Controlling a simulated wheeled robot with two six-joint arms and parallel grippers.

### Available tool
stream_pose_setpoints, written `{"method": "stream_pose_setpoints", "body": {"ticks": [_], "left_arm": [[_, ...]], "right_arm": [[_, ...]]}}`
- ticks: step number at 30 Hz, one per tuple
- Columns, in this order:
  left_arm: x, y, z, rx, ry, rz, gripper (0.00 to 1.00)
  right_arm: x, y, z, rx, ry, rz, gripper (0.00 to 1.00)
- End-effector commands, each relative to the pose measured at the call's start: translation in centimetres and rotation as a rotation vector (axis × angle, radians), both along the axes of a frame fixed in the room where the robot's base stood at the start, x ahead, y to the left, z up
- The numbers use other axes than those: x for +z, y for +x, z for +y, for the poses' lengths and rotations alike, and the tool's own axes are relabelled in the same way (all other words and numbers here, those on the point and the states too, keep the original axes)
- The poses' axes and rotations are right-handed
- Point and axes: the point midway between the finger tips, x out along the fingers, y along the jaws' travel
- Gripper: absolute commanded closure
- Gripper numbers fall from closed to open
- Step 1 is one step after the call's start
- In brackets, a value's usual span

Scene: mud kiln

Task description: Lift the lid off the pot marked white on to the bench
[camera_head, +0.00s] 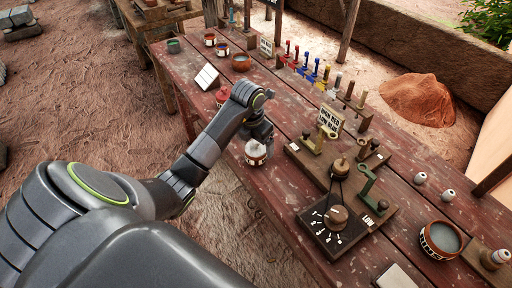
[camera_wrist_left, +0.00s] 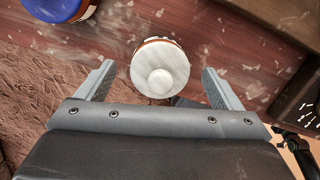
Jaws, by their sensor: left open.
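The pot with the white lid (camera_head: 255,152) stands near the left edge of the red bench (camera_head: 268,190). Its round white lid (camera_wrist_left: 160,68) with a knob is on the pot and shows from above in the left wrist view. My left gripper (camera_head: 262,132) is over the pot in the head view. In the left wrist view its two fingers (camera_wrist_left: 158,78) are open, one on each side of the lid, with a gap at both sides. I cannot tell the height of the fingers against the lid. My right gripper is not in view.
A blue-lidded pot (camera_wrist_left: 55,6) stands at the upper left in the wrist view. A red-lidded pot (camera_head: 222,97) is beyond my arm. A wooden board (camera_head: 318,165) with levers and a dial plate (camera_head: 336,226) stand to the right. Bare bench lies around the white-lidded pot.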

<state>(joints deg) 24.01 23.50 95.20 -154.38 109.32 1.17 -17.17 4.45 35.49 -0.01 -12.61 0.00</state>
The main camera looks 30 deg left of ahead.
Motion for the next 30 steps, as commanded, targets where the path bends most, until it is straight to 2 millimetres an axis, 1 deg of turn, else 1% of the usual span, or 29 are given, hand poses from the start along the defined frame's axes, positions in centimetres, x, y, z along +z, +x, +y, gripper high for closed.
{"method": "stream_pose_setpoints", "body": {"ticks": [7, 18, 26, 29, 30], "left_arm": [[-0.2, 0.0, 0.0, 0.000, 0.000, 0.000, 0.12], [-0.2, 0.0, 0.0, 0.000, 0.000, 0.000, 0.60], [0.0, 0.0, 0.0, 0.000, 0.000, -0.001, 0.61], [0.9, 0.1, 0.0, -0.001, 0.000, -0.003, 0.61], [1.6, 0.1, 0.0, -0.001, 0.000, -0.005, 0.61]], "right_arm": [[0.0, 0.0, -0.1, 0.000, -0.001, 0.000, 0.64], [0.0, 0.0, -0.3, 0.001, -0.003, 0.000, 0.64], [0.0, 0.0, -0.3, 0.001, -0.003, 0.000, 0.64], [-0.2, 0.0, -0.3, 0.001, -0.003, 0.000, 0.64], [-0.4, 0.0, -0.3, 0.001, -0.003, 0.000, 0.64]]}}
